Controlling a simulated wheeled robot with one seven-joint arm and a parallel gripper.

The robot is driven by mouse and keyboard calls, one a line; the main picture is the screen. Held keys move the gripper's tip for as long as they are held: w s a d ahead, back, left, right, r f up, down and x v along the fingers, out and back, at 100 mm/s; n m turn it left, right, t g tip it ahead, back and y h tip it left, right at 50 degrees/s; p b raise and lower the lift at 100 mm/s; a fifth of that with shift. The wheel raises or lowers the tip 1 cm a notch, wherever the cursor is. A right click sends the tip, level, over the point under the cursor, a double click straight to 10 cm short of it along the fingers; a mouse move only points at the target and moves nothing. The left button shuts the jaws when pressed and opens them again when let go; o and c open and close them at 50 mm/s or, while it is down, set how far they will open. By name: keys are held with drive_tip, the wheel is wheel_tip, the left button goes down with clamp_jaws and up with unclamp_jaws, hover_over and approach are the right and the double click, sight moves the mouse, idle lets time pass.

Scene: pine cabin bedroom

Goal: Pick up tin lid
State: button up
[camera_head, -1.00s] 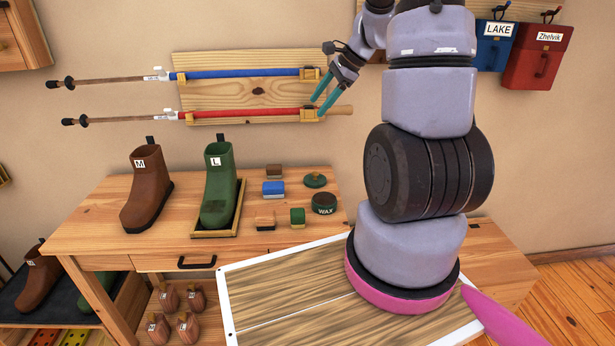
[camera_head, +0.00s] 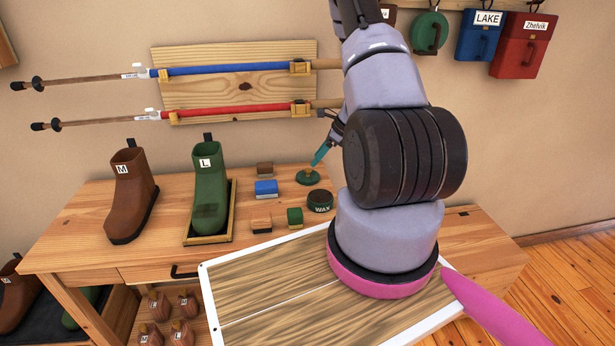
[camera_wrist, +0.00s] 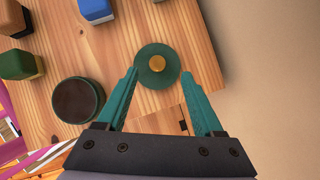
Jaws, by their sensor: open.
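The tin lid (camera_head: 308,177) is a small green disc with a brass-coloured knob, lying on the wooden bench top behind the wax tin (camera_head: 320,200). In the wrist view the lid (camera_wrist: 158,66) lies just beyond my open fingertips, near the middle, with its knob in clear sight. My gripper (camera_wrist: 160,85) has teal fingers spread apart, with nothing between them but bench top and the lid's near edge. In the head view my gripper (camera_head: 320,158) is just above the lid, partly hidden by my arm. The open dark wax tin (camera_wrist: 77,100) is left of my fingers.
Several brushes and blocks, such as a blue one (camera_head: 266,188) and a green one (camera_head: 295,216), stand left of the lid. A green boot (camera_head: 209,190) stands in a tray farther left. Ski poles hang on a wall board (camera_head: 235,88) behind. The bench edge and wall lie close to the lid.

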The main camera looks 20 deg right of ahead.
sight(308, 169)
drive_tip(key=shift+x, duration=2.75)
drive_tip(key=shift+s, duration=0.15)
clamp_jaws()
